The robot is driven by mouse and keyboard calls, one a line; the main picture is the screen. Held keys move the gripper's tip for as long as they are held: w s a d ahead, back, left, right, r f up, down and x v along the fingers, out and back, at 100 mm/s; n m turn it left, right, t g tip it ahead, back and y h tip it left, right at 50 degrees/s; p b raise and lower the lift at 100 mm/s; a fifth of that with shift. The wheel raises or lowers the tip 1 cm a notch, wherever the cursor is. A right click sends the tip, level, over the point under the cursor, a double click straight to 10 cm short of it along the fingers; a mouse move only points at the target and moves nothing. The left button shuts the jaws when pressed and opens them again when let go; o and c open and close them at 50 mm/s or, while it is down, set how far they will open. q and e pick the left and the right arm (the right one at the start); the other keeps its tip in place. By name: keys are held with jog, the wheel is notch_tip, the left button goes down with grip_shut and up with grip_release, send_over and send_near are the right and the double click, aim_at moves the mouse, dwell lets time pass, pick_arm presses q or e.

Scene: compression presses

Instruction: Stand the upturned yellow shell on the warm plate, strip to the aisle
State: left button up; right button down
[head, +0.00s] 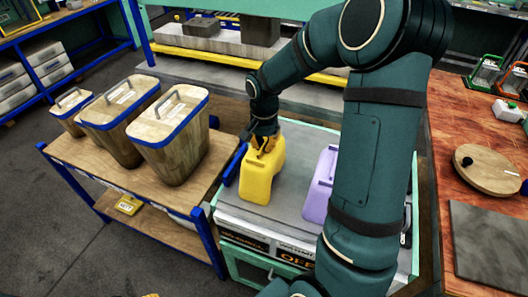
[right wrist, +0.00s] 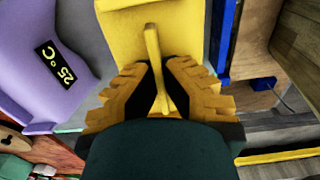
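The yellow shell (head: 260,178), a can-like body, is upright at the left part of the grey plate (head: 290,150) on a pale green cabinet. I cannot tell if its base touches the plate. My right gripper (head: 264,142) is at its top. In the right wrist view my fingers (right wrist: 160,88) close around the yellow shell's (right wrist: 126,20) upright handle. No strip shows on the yellow faces in view. The label under the plate reads partly "OFF"; my right arm covers the rest. A small yellow tip (head: 150,295) at the bottom edge may be my left gripper.
A purple shell (head: 318,188) stands just right of the yellow one; its strip (right wrist: 54,63) reads 25°C. Wooden bins (head: 170,140) with blue rims stand on a cart at left. A wooden bench (head: 450,130) is at right.

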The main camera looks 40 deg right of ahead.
notch_tip(320, 180, up, 8)
jog(key=shift+w+r+p, duration=0.1)
jog(key=shift+r+p, duration=0.05)
jog(key=shift+p, duration=0.85)
jog(key=shift+r, duration=0.35)
jog(key=shift+r+b, duration=0.2)
jog(key=shift+b, duration=0.3)
jog(key=shift+r+p, duration=1.65)
jog(key=shift+r, duration=0.5)
